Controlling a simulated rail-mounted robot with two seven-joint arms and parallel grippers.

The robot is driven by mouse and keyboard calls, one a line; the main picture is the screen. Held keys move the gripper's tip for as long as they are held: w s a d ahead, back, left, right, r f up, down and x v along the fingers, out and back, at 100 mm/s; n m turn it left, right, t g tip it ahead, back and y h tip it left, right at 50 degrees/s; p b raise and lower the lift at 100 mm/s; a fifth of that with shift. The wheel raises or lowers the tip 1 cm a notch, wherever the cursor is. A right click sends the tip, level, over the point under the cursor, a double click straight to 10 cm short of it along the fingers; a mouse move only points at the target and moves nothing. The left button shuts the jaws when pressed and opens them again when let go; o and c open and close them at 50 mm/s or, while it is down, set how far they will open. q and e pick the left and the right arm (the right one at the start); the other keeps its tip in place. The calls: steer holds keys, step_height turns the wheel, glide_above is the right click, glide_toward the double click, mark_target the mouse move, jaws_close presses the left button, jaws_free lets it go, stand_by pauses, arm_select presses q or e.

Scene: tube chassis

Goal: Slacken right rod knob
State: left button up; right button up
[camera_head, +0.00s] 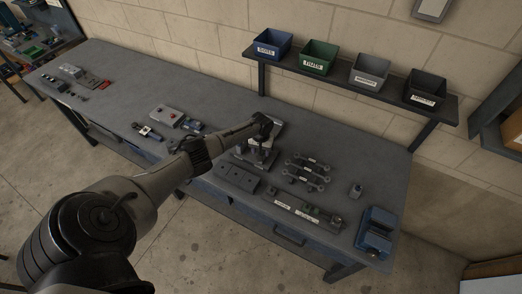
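My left arm reaches in from the lower left across the workbench (215,98). My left gripper (263,138) points down over a small dark fixture with upright posts (255,157). The wrist and the gripper cover part of this fixture. The fingers are too small and dark to show whether they are open or shut, or whether they touch anything. I cannot make out the right rod knob for certain. Several dark linkage bars with round ends (306,171) lie just right of the fixture. My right gripper is not in view.
A dark plate (237,179) and a labelled rail (305,212) lie near the front edge. A blue vise-like block (376,232) sits at the right end. Blue (272,44), green (319,57) and grey bins (369,72) stand on a raised shelf behind. The back right surface is clear.

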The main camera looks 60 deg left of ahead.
arm_select(q)
step_height(320, 180, up, 14)
steer(key=p, duration=0.1)
stand_by(0.5)
steer(key=shift+f, duration=0.1)
steer(key=shift+d+f, duration=0.1)
steer(key=s+d+f+m, duration=0.3)
steer(key=s+d+f, duration=0.1)
steer(key=d, duration=0.5)
steer(key=s+d+f+m, duration=0.3)
steer(key=s+d, duration=0.1)
steer(key=d, duration=0.4)
steer(key=s+d+f+m, duration=0.2)
steer(key=s+d+f, duration=0.2)
steer(key=d, duration=0.5)
steer(key=s+d+r+m+t, duration=0.1)
steer(key=s+d+r, duration=0.3)
steer(key=s, duration=0.4)
steer(key=s+d+r+m+t, duration=0.2)
steer(key=s+d+r, duration=0.3)
steer(key=s, duration=0.3)
steer(key=shift+d+t, duration=0.15)
steer(key=shift+t, duration=0.15)
